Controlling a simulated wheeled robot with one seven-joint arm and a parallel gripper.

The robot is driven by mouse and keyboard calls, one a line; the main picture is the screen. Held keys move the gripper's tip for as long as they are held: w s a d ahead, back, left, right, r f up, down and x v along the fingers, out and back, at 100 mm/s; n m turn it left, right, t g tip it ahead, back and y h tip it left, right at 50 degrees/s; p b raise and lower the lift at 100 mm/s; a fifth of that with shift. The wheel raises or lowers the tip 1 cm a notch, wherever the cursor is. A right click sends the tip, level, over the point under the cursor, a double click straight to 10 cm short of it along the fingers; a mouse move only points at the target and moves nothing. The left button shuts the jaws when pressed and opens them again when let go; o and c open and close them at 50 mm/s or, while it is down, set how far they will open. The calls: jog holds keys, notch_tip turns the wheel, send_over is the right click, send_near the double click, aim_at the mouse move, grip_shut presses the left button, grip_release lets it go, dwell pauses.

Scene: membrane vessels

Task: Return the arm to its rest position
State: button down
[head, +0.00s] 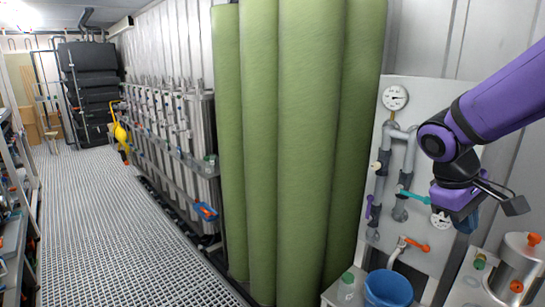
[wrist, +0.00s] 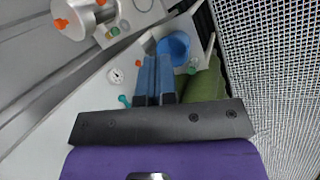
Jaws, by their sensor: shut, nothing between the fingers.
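My purple arm reaches in from the right edge of the head view. My gripper (head: 466,220) hangs at its end in front of the valve panel (head: 428,110), partly hidden behind the wrist. In the wrist view the two blue fingers of my gripper (wrist: 157,62) lie together, shut, with nothing between them. The gripper is above and to the right of the blue bucket (head: 388,288), which also shows beyond the fingertips in the wrist view (wrist: 174,45). The gripper appears apart from both.
Tall green rolls (head: 305,130) stand left of the panel. A steel canister (head: 518,262) with orange knobs stands at lower right. The panel carries gauges, grey pipes and a teal valve handle (head: 413,197). A grated floor aisle (head: 110,220) is clear on the left, beside a row of vessels (head: 175,130).

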jog(key=s+a+r+m+t+y, duration=0.3)
jog(key=s+a+r+t, duration=0.3)
jog(key=s+a+r, duration=0.2)
jog(key=shift+s+a+r+y, duration=0.4)
jog(key=shift+s+r+y, duration=0.05)
jog(key=shift+s+y, duration=0.45)
